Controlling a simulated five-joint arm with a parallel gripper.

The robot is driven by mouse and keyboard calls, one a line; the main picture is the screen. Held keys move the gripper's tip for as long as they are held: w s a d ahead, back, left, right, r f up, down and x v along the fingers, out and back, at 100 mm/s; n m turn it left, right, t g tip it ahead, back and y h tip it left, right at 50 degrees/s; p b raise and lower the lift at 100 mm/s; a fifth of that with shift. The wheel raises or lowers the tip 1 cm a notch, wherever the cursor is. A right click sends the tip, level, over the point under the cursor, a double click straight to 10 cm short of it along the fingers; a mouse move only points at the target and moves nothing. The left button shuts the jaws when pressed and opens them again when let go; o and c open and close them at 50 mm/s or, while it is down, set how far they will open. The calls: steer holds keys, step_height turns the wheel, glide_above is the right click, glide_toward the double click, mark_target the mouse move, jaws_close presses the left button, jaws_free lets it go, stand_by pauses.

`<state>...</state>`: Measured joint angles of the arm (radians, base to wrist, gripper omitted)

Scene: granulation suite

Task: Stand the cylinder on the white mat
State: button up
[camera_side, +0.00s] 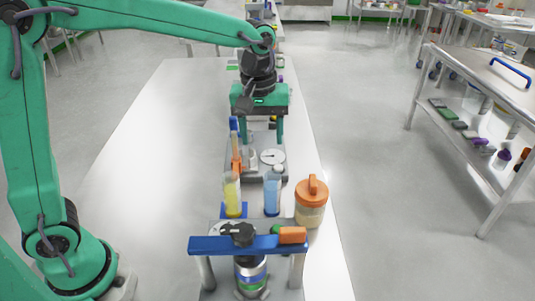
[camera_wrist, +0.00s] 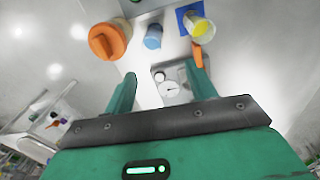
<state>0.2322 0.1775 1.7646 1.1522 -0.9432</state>
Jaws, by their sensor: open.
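Two cylinder-like things stand upright side by side in the side view. One is light blue (camera_side: 272,193); the other is a clear vessel with yellow contents (camera_side: 232,195) on a blue square (camera_side: 236,210). I cannot tell which is the task's cylinder. In the wrist view the blue cylinder (camera_wrist: 153,37) and the yellow vessel (camera_wrist: 202,29) are at the top, beyond my fingertips. My gripper (camera_side: 261,138) is open and empty, farther back along the table than both; its spread fingers also show in the wrist view (camera_wrist: 163,76). I cannot make out a white mat.
A grey device with a round dial (camera_side: 272,157) lies below my gripper. An orange-lidded jar (camera_side: 311,203) stands right of the blue cylinder. A blue bar on posts (camera_side: 215,245) crosses the front. An orange-handled tool (camera_side: 236,160) stands near the dial. The table's left side is clear.

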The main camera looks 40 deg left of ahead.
steer(key=s+a+r+m+t, duration=0.1)
steer(key=s+a+m, duration=0.3)
steer(key=s, duration=0.5)
steer(key=s+a+r+m+t, duration=0.1)
steer(key=s+a+m+t, duration=0.3)
steer(key=s, duration=0.6)
steer(key=shift+a+r, duration=0.35)
steer(key=shift+a, duration=0.55)
